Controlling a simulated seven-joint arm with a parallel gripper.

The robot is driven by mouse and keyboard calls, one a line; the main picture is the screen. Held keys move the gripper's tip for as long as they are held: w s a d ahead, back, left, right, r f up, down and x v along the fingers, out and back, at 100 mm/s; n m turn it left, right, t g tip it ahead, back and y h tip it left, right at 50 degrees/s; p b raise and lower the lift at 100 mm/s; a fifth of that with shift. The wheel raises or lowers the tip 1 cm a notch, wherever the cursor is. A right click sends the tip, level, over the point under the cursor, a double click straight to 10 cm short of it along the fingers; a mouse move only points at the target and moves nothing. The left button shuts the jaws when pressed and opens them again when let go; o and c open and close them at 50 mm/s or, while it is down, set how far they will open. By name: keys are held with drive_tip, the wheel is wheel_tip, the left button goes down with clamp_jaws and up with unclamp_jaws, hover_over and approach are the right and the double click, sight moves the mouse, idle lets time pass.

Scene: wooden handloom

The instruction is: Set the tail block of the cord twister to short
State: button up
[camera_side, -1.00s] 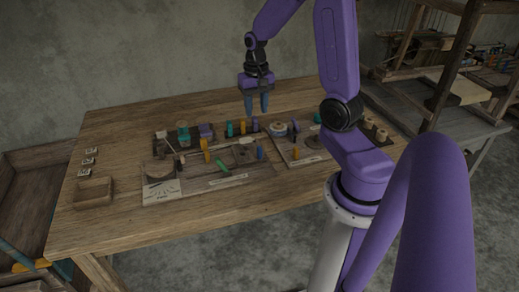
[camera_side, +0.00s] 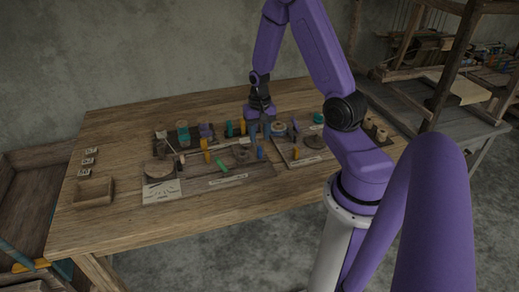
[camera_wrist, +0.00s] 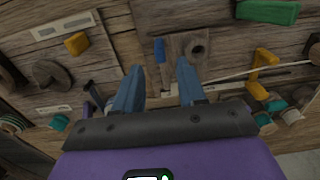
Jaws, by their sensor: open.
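My gripper (camera_side: 262,128) is low over the far part of the work boards, fingers pointing down. In the wrist view its two blue fingers (camera_wrist: 159,80) are apart with nothing between them. A small upright blue handle (camera_wrist: 160,50) shows just beyond the gap between the fingertips, apart from them; it also shows in the side view (camera_side: 260,152). Beside it is a grey plate with a round, holed hub (camera_wrist: 197,48). A thin pale rod or cord (camera_wrist: 250,71) runs sideways from near the fingers. No readable marking shows which part is the tail block or where short is.
A disc (camera_wrist: 50,75) is on the neighbouring board. A wooden tray (camera_side: 94,192) sits at the table's left. The table's front strip (camera_side: 150,225) is clear.

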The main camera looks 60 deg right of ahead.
sight(259, 148)
drive_tip(key=shift+f, duration=3.3)
clamp_jaws()
